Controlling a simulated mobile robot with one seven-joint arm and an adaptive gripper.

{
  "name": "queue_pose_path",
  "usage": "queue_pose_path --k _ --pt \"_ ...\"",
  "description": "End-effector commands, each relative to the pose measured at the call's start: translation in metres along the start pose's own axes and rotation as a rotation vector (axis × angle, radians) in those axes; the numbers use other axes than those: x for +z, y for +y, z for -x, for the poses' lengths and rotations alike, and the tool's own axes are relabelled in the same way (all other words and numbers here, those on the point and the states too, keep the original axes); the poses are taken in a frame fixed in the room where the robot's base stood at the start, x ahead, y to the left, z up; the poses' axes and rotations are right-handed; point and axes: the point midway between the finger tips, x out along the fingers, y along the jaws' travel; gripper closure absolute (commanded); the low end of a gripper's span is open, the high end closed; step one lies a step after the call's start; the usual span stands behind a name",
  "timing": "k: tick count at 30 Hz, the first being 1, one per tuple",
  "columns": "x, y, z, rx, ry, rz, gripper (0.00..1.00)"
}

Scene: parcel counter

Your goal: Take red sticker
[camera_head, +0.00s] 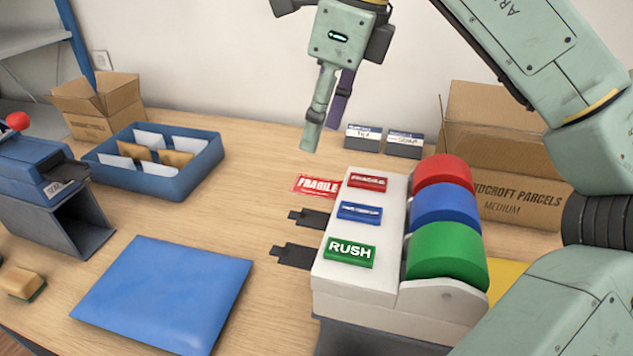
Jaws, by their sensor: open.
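A red sticker (317,187) with white FRAGILE lettering sticks out at the left side of the white label dispenser (335,285), by its back slot. My gripper (322,143) hangs above and behind the sticker, pointing down, open and apart from it. One finger is pale green; a dark purple part shows behind it. The dispenser carries a red label plate (367,181), a blue one (359,212) and a green RUSH one (349,252).
A blue parcel (165,292) lies front left. A blue tray (190,178) with envelopes stands behind it. A blue machine (40,170) is at the left edge.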

Motion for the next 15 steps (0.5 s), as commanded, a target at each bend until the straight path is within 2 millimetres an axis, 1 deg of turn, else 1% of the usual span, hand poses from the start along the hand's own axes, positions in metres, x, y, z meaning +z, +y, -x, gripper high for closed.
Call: queue_pose_path --k 1,7,9,15 --pt "-0.002 0.000 -0.007 0.001 0.001 0.000 0.51" --pt "-0.007 0.000 -0.031 0.001 0.000 0.001 0.51" --pt "-0.009 0.000 -0.044 0.000 0.000 0.001 0.51" --pt "-0.012 0.000 -0.066 0.000 -0.001 0.002 0.51"
